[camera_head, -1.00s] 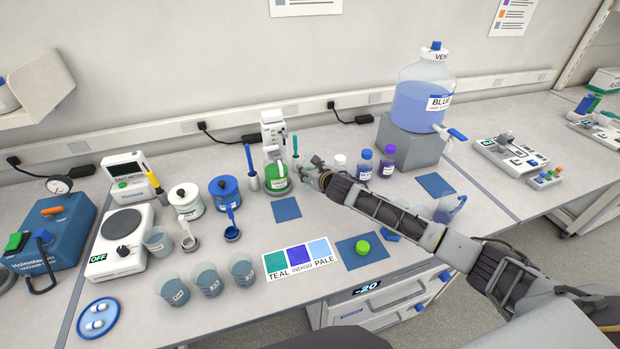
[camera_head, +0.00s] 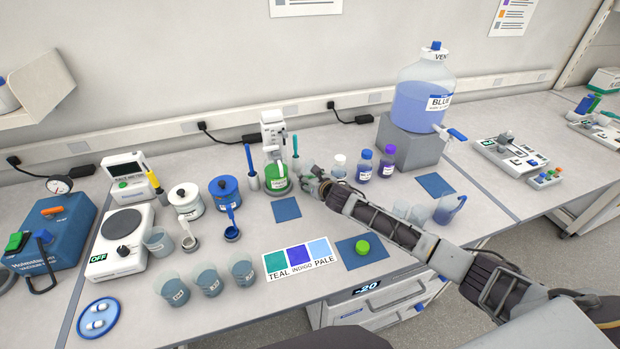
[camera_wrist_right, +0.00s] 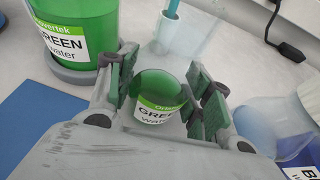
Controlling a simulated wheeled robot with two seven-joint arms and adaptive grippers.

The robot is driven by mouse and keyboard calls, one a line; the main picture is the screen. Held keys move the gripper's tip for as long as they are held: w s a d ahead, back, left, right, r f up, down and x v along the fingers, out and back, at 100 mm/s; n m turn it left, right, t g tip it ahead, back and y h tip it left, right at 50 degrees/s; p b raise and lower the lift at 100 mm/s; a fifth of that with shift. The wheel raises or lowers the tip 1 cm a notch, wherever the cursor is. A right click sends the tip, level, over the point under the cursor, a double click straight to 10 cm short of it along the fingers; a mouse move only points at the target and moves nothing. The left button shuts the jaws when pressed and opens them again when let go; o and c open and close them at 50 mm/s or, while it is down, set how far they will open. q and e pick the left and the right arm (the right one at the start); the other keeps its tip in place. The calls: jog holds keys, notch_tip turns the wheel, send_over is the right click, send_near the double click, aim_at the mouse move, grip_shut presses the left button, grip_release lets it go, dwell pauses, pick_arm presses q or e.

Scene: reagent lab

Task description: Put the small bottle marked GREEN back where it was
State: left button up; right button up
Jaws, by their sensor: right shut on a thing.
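The small bottle marked GREEN (camera_wrist_right: 158,97) is between the green-padded fingers of my right gripper (camera_wrist_right: 163,85) in the wrist view, its label facing the camera. In the head view my right gripper (camera_head: 309,175) is over the back of the bench, just right of the large green bottle; the small bottle cannot be made out there. The large bottle marked GREEN (camera_head: 276,178) stands on a grey base; it also shows at the left of the wrist view (camera_wrist_right: 78,25). A green cap (camera_head: 362,247) lies on a blue mat (camera_head: 348,259). My left gripper is out of view.
A white-capped bottle (camera_head: 339,165), a blue-capped bottle (camera_head: 364,164) and a purple-capped bottle (camera_head: 387,161) stand right of the gripper. A blue mat (camera_head: 286,209) lies bare before the large green bottle. A teal-handled tool (camera_head: 295,146) stands behind.

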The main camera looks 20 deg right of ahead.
jog(key=o, duration=1.1)
jog(key=shift+f, duration=0.1)
jog(key=shift+o, duration=0.2)
jog(key=shift+s, duration=0.15)
jog(key=v, duration=1.2)
jog(key=shift+b, duration=0.35)
